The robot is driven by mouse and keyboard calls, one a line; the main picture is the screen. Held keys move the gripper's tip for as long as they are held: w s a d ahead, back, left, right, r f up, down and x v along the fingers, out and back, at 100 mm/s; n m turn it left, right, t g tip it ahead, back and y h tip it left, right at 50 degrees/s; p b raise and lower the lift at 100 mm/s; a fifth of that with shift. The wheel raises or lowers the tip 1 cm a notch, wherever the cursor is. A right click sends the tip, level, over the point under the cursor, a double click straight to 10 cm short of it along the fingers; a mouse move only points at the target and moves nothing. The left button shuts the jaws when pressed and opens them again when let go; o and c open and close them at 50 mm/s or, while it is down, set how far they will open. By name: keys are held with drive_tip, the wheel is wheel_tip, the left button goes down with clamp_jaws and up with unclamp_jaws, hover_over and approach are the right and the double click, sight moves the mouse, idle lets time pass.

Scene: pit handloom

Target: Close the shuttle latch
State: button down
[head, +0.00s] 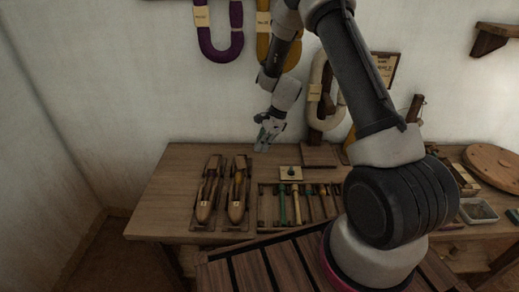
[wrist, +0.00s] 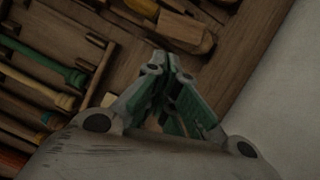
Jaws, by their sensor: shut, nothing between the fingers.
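Two wooden shuttles lie side by side on the left of the table in the head view: a left shuttle (head: 207,195) and a right shuttle (head: 238,195). Each sits on a dark stand with its pale rounded end toward the front. The latches are too small to make out, so I cannot tell whether either is open. My gripper (head: 262,147) is shut and empty near the back of the table, behind and to the right of the shuttles. In the wrist view my gripper (wrist: 165,70) points at the tabletop, with one shuttle's end (wrist: 184,30) beyond it.
A divided wooden tray (head: 262,205) holds several bobbins right of the shuttles; its green bobbin (wrist: 45,55) shows in the wrist view. A small pale block (head: 290,173) stands behind the tray. Yarn hanks hang on the wall. The table's left end (head: 165,190) is clear.

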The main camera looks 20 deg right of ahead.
sight(241, 165)
drive_tip(key=x, duration=0.8)
drive_tip(key=shift+s+a+m+t, duration=0.15)
drive_tip(key=shift+s+a+m, duration=0.05)
drive_tip(key=shift+a+m, duration=0.25)
drive_tip(key=shift+s+a+m+t, duration=0.15)
drive_tip(key=shift+s+a+m, duration=0.05)
drive_tip(key=shift+a+m, duration=0.2)
drive_tip(key=shift+s, duration=0.1)
drive_tip(key=shift+a, duration=0.1)
